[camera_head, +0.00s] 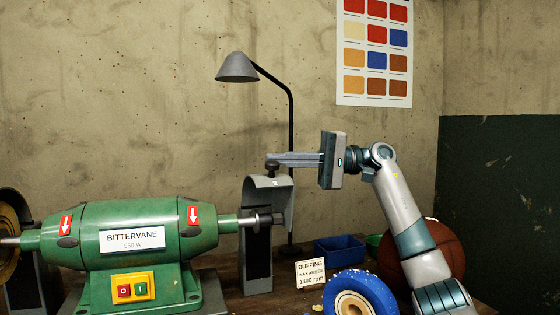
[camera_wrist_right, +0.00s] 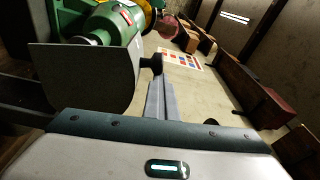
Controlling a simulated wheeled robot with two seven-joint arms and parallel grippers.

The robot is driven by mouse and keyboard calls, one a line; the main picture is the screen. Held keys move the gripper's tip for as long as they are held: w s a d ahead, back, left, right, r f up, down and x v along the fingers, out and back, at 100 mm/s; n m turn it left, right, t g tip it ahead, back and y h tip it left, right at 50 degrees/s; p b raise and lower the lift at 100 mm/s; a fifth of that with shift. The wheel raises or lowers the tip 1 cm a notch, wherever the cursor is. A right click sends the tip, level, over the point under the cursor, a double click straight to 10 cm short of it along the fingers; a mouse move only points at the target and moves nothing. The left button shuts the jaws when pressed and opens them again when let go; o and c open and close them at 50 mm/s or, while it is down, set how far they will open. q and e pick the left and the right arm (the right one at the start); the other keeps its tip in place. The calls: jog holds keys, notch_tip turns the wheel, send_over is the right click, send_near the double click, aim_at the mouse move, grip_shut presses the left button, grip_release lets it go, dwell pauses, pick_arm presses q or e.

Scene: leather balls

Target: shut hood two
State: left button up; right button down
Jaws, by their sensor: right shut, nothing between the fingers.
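The grey hood on the right end of the green buffing machine has a curved cover (camera_head: 268,190) with a dark knob (camera_head: 272,168) on top. The bare spindle end (camera_head: 262,219) shows in front of the hood. In the right wrist view the cover (camera_wrist_right: 85,78) is a broad grey plate with the knob (camera_wrist_right: 152,62) at its edge. My right gripper (camera_head: 272,159) is shut and empty, reaching in from the right with its fingertips at the knob; I cannot tell if they touch it. The fingers (camera_wrist_right: 158,84) also point at the knob in the right wrist view. My left gripper is out of view.
The green machine (camera_head: 130,240) fills the lower left. A lamp (camera_head: 238,68) stands behind the hood. A blue wheel (camera_head: 375,287), a small sign (camera_head: 310,273), a blue bin (camera_head: 338,249) and a brown ball (camera_head: 448,248) are on the bench to the right.

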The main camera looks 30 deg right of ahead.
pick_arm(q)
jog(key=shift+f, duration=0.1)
pick_arm(e)
jog(key=shift+f, duration=0.35)
jog(key=shift+s+d, duration=0.2)
jog(key=shift+d, duration=0.25)
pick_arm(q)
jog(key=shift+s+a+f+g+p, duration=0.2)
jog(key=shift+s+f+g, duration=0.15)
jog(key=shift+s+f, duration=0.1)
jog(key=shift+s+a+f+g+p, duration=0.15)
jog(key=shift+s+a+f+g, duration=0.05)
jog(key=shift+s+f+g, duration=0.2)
pick_arm(e)
jog(key=v, duration=1.6)
jog(key=shift+d+r, duration=0.2)
jog(key=shift+r, duration=0.15)
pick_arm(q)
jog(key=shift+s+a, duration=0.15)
pick_arm(e)
jog(key=shift+s, duration=0.1)
